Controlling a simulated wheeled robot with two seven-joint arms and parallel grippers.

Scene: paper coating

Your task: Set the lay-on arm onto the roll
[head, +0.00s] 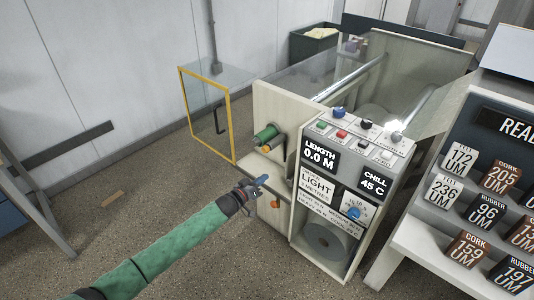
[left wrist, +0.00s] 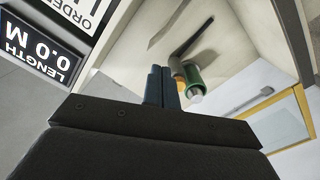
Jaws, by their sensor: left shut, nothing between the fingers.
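A green roll (head: 266,134) sticks out from the pale side panel of the coating machine; it also shows in the left wrist view (left wrist: 193,76). A small orange part (head: 265,149) sits just under it. A dark bent arm (left wrist: 188,42) lies against the panel beside the roll in the left wrist view; it may be the lay-on arm, but I cannot tell whether it touches the roll. My left gripper (head: 262,181), with blue fingertips, is shut and empty, below and in front of the roll, apart from it. In the left wrist view its fingertips (left wrist: 162,73) are left of the roll.
The control panel (head: 344,157) reads length 0.0 M and chill 45 C, right of my gripper. An orange knob (head: 275,203) sits low on the machine. A yellow-framed clear guard (head: 207,110) stands left. A sample rack (head: 470,215) stands at the right. Floor at left is mostly clear.

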